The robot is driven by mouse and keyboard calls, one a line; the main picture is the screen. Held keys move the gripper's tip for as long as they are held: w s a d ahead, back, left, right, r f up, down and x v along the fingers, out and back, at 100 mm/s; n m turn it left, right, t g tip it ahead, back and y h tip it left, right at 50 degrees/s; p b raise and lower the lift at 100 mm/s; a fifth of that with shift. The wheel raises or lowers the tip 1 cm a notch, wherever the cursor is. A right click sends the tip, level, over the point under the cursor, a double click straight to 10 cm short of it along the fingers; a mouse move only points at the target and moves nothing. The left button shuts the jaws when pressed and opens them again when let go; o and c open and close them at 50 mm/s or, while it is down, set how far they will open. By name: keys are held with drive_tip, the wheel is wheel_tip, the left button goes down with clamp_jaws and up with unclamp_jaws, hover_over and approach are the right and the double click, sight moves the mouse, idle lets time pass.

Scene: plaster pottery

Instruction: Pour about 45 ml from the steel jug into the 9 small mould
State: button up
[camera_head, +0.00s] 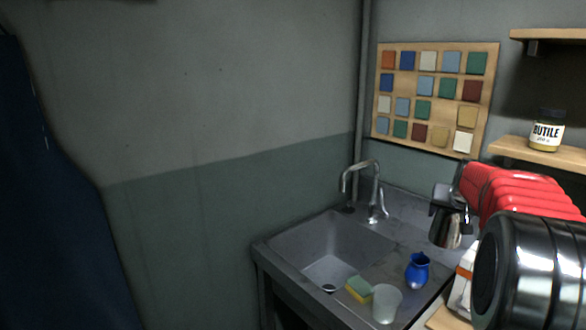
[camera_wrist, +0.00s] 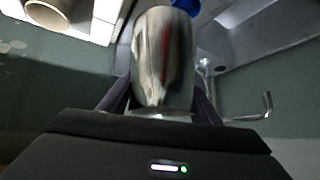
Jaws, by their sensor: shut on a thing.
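My gripper (camera_head: 446,204) is at the end of my red arm, above the right side of the sink unit. It is shut on the steel jug (camera_head: 447,232), which hangs roughly upright in the air. In the wrist view the steel jug (camera_wrist: 163,62) sits between the two dark fingers of my gripper (camera_wrist: 160,98). The inside of the jug is hidden, so I cannot tell its level. I see no mould marked 9 in either view.
A blue pitcher (camera_head: 417,270), a pale cup (camera_head: 387,303) and a sponge (camera_head: 359,289) stand by the sink (camera_head: 328,262) with its tap (camera_head: 375,195). A white and orange package (camera_head: 463,278) is at right. A labelled jar (camera_head: 547,131) stands on a shelf (camera_head: 536,154).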

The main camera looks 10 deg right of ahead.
drive_tip(key=w+a+f+n+y, duration=0.1)
drive_tip(key=w+a+f, duration=0.15)
drive_tip(key=a, duration=0.45)
drive_tip(key=w+a+f+n+t+y, duration=0.1)
drive_tip(key=a+f, duration=0.2)
drive_tip(key=a, duration=0.4)
drive_tip(key=w+a+f+n, duration=0.1)
drive_tip(key=w+a+f, duration=0.15)
drive_tip(key=a, duration=0.45)
drive_tip(key=s+a+f+n+y, duration=0.1)
drive_tip(key=a+f, duration=0.3)
drive_tip(key=a, duration=0.7)
drive_tip(key=s+a+f+n+y, duration=0.2)
drive_tip(key=a+f, duration=0.3)
drive_tip(key=a, duration=0.6)
drive_tip(key=shift+s+a+f+n, duration=0.2)
drive_tip(key=shift+s+f+n, duration=0.1)
drive_tip(key=shift+s, duration=0.35)
drive_tip(key=s+f, duration=0.5)
drive_tip(key=f, duration=0.1)
